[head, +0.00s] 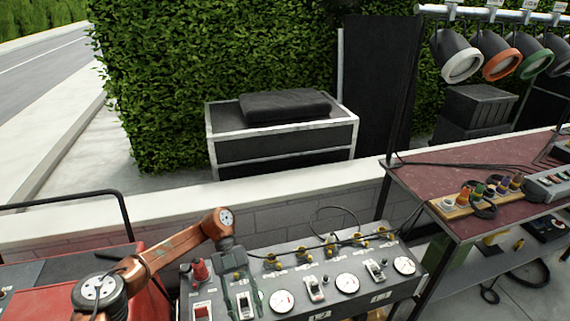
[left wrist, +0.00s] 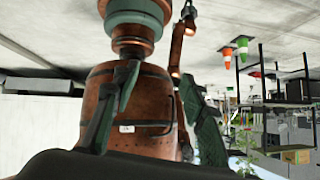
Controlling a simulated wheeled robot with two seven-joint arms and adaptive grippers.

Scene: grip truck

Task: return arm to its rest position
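My copper left arm comes in from the left in the head view and bends downward at the wrist. My left gripper (head: 241,300) hangs with its dark green fingers pointing down, over the left part of the grey control panel (head: 325,300) in the picture. Whether it touches the panel cannot be told. In the left wrist view the fingers of this gripper (left wrist: 158,130) stand wide apart with nothing between them. That view is upside down and shows my own copper body behind the fingers. My right gripper is in neither view.
The panel carries dials, switches, a red knob (head: 200,271) and yellow-ended cables. A low brick wall (head: 300,195) runs behind it. A dark red-topped table (head: 440,190) stands at right, under hanging lamps (head: 461,66). A black-and-silver case (head: 285,147) stands by the hedge.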

